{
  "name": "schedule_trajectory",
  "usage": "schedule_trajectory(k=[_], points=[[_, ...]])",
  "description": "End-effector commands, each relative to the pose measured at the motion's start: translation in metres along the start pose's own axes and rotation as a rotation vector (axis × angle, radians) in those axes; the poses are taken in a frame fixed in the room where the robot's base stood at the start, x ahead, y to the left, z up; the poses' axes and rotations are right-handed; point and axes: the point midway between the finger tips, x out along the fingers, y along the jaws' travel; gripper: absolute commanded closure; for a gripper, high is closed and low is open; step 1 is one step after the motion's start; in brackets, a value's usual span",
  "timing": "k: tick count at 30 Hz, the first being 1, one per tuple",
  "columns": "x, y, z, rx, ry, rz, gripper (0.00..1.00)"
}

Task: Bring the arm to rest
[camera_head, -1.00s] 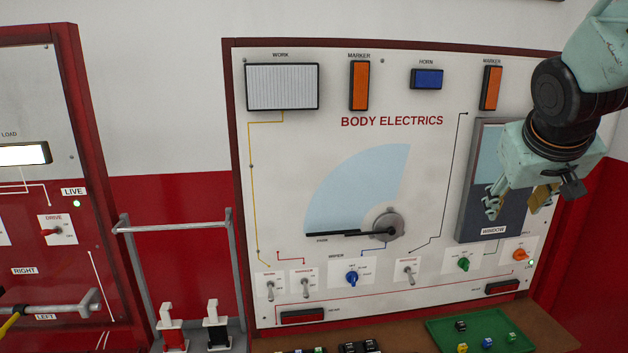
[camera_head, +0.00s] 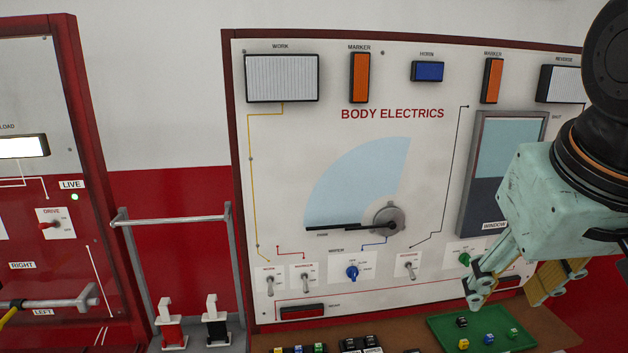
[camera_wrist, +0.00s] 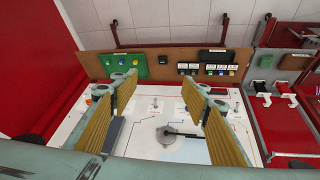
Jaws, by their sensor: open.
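My gripper (camera_head: 510,282) hangs at the right side of the head view, in front of the lower right of the BODY ELECTRICS panel (camera_head: 340,180). Its jaws are apart with nothing between them. In the wrist view my gripper (camera_wrist: 155,95) also shows open and empty, its two yellow-padded fingers spread over the panel. My arm comes down from the upper right and hides the panel's right edge, including the orange knob's place. The green knob (camera_head: 464,259) is partly beside the gripper.
A green tray (camera_head: 440,332) with small coloured cubes stands on the brown shelf (camera_head: 405,335) below the gripper. Black switch blocks (camera_head: 360,345) stand left of it. A grey rail frame (camera_head: 172,219) stands left of the panel. The wall above the panel is clear.

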Motion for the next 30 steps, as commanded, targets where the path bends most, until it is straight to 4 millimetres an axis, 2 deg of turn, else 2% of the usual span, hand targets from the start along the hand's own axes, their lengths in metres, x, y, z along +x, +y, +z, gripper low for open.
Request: schedule_trajectory(k=[3, 9, 15, 20, 30], points=[[-0.007, -0.015, 0.031, -0.008, -0.025, -0.03, 0.57], [-0.016, -0.036, 0.078, -0.024, -0.068, -0.078, 0.57], [-0.021, -0.048, 0.107, -0.035, -0.096, -0.108, 0.57], [-0.023, -0.051, 0.115, -0.038, -0.104, -0.116, 0.57], [-0.023, -0.051, 0.115, -0.038, -0.104, -0.117, 0.57]])
